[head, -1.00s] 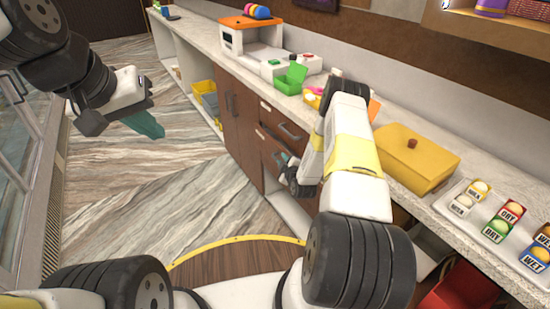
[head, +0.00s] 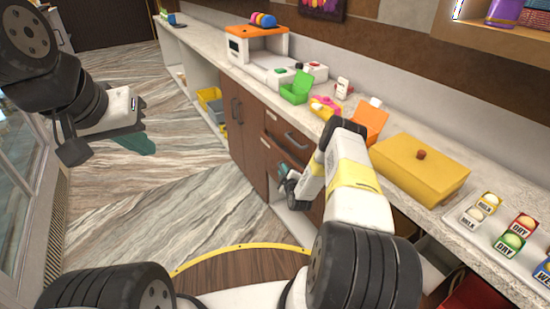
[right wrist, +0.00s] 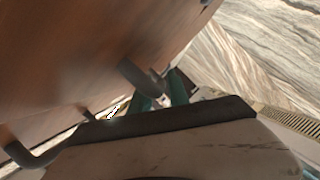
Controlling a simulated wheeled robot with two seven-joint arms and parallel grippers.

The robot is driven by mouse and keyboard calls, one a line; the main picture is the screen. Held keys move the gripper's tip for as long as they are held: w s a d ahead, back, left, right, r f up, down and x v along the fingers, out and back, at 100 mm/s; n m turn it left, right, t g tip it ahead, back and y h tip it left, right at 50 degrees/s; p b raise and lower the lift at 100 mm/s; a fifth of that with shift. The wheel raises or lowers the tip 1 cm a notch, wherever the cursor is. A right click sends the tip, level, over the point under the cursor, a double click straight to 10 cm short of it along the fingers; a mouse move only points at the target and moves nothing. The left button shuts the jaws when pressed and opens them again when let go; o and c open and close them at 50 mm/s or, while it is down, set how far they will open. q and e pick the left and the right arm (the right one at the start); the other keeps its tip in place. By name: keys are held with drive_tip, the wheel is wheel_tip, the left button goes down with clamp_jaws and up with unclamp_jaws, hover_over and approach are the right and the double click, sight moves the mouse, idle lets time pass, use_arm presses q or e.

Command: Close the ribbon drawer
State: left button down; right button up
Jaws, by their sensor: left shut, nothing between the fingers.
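The brown drawer fronts are under the counter in the head view. The upper one (head: 283,133) has a grey bar handle (head: 297,141). The lower one (head: 293,164) is partly hidden by my right arm. I cannot tell which is the ribbon drawer or how far it stands out. My right gripper (head: 284,173) is low, close in front of the lower front. In the right wrist view, its teal fingers (right wrist: 160,98) are beside a dark handle (right wrist: 142,78); whether they grip it is unclear. My left gripper (head: 138,143) is shut and empty over the floor at left.
The counter above holds a yellow box (head: 418,168), a green open box (head: 297,90), an orange-topped unit (head: 255,47) and a tray of labelled blocks (head: 476,221). A yellow bin (head: 208,97) stands on a low shelf. The marble floor (head: 155,200) left of the cabinets is clear.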

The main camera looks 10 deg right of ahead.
clamp_jaws()
idle(1.4)
